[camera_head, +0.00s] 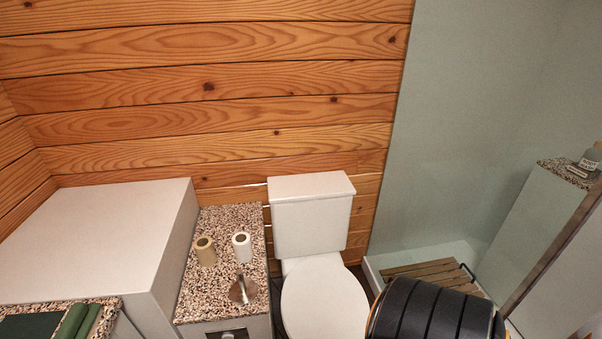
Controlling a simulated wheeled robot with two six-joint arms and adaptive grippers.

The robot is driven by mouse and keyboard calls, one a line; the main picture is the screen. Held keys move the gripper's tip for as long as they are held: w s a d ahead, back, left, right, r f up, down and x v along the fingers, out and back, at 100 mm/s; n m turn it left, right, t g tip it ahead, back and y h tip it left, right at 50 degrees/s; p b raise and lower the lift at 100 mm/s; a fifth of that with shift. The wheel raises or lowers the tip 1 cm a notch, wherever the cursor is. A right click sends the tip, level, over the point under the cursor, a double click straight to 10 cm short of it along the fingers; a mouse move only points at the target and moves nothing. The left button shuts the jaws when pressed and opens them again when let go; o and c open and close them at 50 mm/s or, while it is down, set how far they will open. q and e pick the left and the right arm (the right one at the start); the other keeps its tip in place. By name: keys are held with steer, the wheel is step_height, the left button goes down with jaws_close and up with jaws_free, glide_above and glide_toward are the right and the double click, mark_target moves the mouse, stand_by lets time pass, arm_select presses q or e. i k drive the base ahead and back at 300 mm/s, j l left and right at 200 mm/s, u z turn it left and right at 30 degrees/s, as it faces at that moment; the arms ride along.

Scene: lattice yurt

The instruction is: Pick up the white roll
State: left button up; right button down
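The white roll (242,247) stands upright on a speckled stone countertop (226,218), left of the toilet. It has a dark hole in its top. A tan roll (205,251) stands upright just to its left, with a small gap between them. Neither of my grippers is in view, and nothing is holding the white roll.
A shiny metal cone-shaped item (242,291) stands on the countertop in front of the rolls. A white toilet (323,300) is close on the right. A large white box-like unit (95,235) is on the left. The countertop behind the rolls is clear.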

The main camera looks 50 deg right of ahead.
mark_target(241, 241)
steer(key=z, duration=1.1)
steer(key=k+l+u, duration=0.1)
steer(key=u, duration=0.35)
